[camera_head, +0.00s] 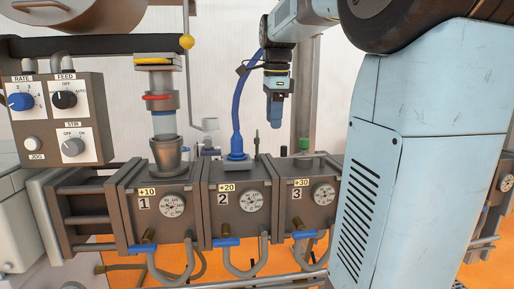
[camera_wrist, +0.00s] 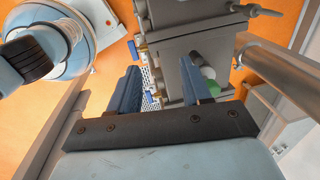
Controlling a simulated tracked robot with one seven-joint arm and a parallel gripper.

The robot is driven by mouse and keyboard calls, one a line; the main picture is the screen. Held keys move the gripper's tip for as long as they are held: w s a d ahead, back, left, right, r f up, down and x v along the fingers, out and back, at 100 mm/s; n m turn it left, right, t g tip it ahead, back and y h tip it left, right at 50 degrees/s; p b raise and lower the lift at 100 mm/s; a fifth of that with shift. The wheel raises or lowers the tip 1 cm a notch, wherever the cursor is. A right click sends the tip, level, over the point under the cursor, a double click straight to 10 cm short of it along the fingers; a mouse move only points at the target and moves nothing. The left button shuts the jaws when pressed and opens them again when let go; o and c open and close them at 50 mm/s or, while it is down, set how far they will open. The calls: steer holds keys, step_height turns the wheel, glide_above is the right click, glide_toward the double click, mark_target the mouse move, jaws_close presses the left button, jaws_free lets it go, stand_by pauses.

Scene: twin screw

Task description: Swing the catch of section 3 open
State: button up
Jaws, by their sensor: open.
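Section 3 (camera_head: 300,200) is the grey-brown block at the right of the row, with a "3", a yellow +30 label and a round dial on its front. A dark raised handle-like part (camera_head: 305,164) lies on its top. A thin dark upright pin (camera_head: 257,143) stands near the joint between sections 2 and 3. I cannot tell for sure which part is the catch. My gripper (camera_head: 275,120) points down above the back of sections 2 and 3, clear of them. In the wrist view its two blue fingers (camera_wrist: 160,72) are apart with nothing held between them.
Section 2 (camera_head: 236,205) carries a blue hose (camera_head: 237,110) rising close to my gripper's left. Section 1 (camera_head: 163,213) bears a glass-walled feeder (camera_head: 164,123). A control box (camera_head: 56,118) is at far left.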

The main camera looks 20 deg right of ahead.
mark_target(284, 147)
steer(key=w+d+r+m+g, duration=0.2)
steer(key=w+d+m, duration=0.5)
steer(key=m, duration=0.2)
steer(key=f, duration=1.3)
steer(key=shift+s+d+f, duration=0.2)
steer(key=shift+d, duration=0.05)
steer(key=shift+c, duration=0.3)
jaws_close()
